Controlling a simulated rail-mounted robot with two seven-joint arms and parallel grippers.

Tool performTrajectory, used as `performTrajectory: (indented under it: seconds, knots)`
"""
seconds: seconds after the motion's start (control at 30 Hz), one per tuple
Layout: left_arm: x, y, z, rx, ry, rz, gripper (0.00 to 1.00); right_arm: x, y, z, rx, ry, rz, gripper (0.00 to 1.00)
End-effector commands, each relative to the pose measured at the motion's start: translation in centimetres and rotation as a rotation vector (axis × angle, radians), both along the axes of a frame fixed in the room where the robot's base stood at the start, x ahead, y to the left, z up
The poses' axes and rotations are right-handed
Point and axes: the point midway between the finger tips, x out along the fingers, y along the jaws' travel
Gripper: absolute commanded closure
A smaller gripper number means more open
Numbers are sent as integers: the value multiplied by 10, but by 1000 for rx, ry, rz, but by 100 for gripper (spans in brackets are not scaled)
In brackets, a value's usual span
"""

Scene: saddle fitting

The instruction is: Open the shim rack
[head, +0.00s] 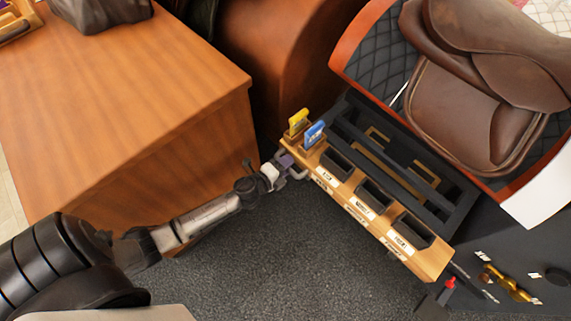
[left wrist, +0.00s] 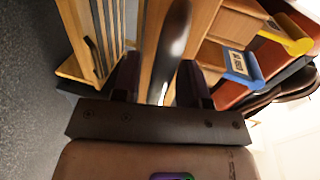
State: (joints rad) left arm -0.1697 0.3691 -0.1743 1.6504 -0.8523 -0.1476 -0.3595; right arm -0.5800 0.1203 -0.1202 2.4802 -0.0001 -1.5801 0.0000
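The shim rack (head: 375,222) is a wooden block with several dark labelled compartments along its top, in the middle right of the head view. My left gripper (head: 288,170) is at its left end, close to the wood. In the left wrist view a shiny metal bar handle (left wrist: 172,45) stands against the wood, between the two dark fingers of my left gripper (left wrist: 158,85). A gap shows beside the bar, so the fingers look open around it. Contact is hard to tell. My right gripper is not in view.
A blue tag (head: 314,134) and a yellow tag (head: 298,121) stand at the rack's left end. A black frame lies behind the rack. A brown saddle (head: 485,80) rests at upper right. A wooden bench (head: 110,110) is at left, with grey floor (head: 290,255) between.

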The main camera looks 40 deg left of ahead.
Motion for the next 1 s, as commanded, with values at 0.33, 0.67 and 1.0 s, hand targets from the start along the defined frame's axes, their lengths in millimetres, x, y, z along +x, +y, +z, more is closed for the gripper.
performTrajectory:
  seconds: [0.33, 0.67, 1.0]
  knots:
    - [-3, 0, 1, -1, 0, 0, 56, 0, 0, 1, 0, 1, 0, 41]
    - [-57, 3, 14, -1, 3, 2, 56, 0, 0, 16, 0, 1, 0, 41]
    - [-114, 6, 25, -1, 2, 1, 56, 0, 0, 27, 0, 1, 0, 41]
